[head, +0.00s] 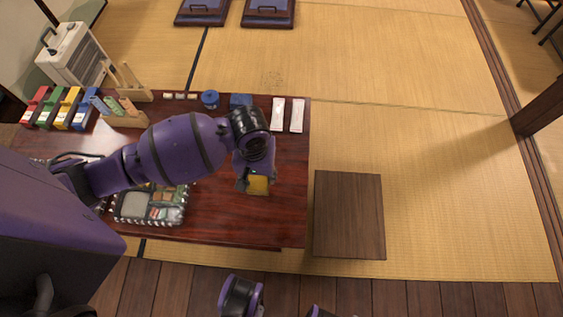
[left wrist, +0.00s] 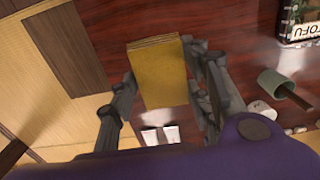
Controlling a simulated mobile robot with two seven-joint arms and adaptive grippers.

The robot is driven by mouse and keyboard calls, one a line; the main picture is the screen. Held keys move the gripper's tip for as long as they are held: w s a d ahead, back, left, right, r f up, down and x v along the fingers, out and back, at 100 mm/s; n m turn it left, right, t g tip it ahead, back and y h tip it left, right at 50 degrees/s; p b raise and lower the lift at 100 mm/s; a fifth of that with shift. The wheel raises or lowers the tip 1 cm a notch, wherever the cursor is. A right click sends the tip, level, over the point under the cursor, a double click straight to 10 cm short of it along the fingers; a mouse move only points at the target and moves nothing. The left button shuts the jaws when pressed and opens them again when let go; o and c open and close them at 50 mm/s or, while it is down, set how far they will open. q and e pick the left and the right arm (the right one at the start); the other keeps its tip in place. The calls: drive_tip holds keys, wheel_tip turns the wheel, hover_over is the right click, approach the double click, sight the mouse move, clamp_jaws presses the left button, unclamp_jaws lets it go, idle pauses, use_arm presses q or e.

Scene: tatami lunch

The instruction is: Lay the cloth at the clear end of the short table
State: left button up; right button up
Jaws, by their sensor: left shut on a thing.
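The yellow folded cloth (head: 257,186) is between the fingers of my left gripper (head: 256,182), which is shut on it over the right part of the dark red table (head: 215,215). In the left wrist view the cloth (left wrist: 158,75) stands out flat between the two fingers (left wrist: 160,85). Its height above the tabletop is hard to tell. The right end of the red table beside the cloth is bare. A small plain brown wooden surface (head: 348,215) lies to the right of the red table, apart from it, with nothing on it.
White packets (head: 288,115), a blue round item (head: 210,99) and wooden racks (head: 124,113) stand along the red table's far side.

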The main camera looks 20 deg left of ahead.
use_arm(q)
drive_tip(key=w+f+b, duration=0.2)
drive_tip(key=w+f, duration=0.1)
drive_tip(key=w, duration=0.1)
drive_tip(key=w+f+b, duration=0.2)
drive_tip(key=w+f, duration=0.1)
drive_tip(key=w, duration=0.2)
drive_tip(key=w+f+b, duration=0.3)
drive_tip(key=w, duration=0.1)
drive_tip(key=shift+w+d+f, duration=0.1)
drive_tip(key=shift+w+d, duration=0.1)
drive_tip(key=shift+d, duration=0.2)
drive_tip(key=shift+w+f, duration=0.15)
drive_tip(key=shift+w, duration=0.05)
drive_tip(key=f+b, duration=0.2)
drive_tip(key=f, duration=0.1)
drive_tip(key=shift+w+f, duration=0.2)
drive_tip(key=shift+f, duration=0.05)
use_arm(e)
wheel_tip(320, 180, down, 9)
drive_tip(key=shift+s+d+f+g, duration=0.2)
drive_tip(key=shift+s+g, duration=0.1)
drive_tip(key=shift+s, duration=0.1)
use_arm(q)
drive_tip(key=shift+f, duration=0.15)
drive_tip(key=o, duration=1.1)
use_arm(e)
drive_tip(key=shift+w+r, duration=0.1)
